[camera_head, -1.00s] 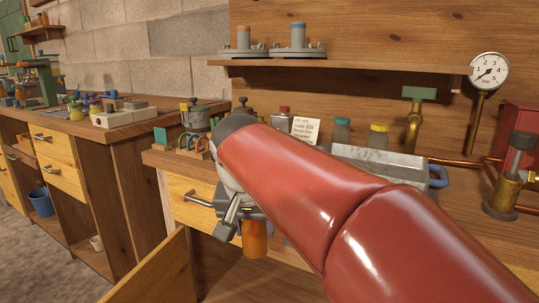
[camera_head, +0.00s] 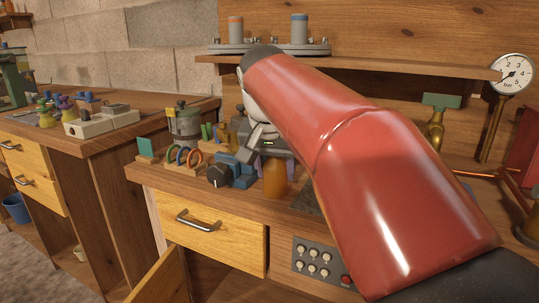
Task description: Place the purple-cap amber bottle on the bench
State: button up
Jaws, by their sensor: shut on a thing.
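An amber bottle (camera_head: 275,181) hangs upright under my gripper (camera_head: 270,155), which is shut on its upper end. Its cap is hidden by the gripper, so I cannot see the cap's colour. The bottle shows over the front part of the wooden bench (camera_head: 165,178). I cannot tell whether its base touches the bench top. My red arm covers much of the bench to the right.
A black knob (camera_head: 219,175) on a blue device stands just left of the bottle. A rack of coloured rings (camera_head: 186,156) and a glass jar (camera_head: 185,124) are further left. A shelf (camera_head: 350,65) overhangs the back. A drawer (camera_head: 212,232) is below.

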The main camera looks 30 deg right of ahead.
aim_at(281, 159)
jog(key=w+d, duration=0.2)
jog(key=w+d+p, duration=0.1)
jog(key=w, duration=0.1)
jog(key=shift+w+d, duration=0.3)
jog(key=shift+d, duration=0.05)
jog(key=shift+s+f, duration=0.1)
jog(key=shift+f, duration=0.2)
jog(key=shift+f, duration=0.2)
jog(key=o, duration=0.7)
jog(key=shift+o, duration=0.2)
jog(key=shift+r, duration=0.1)
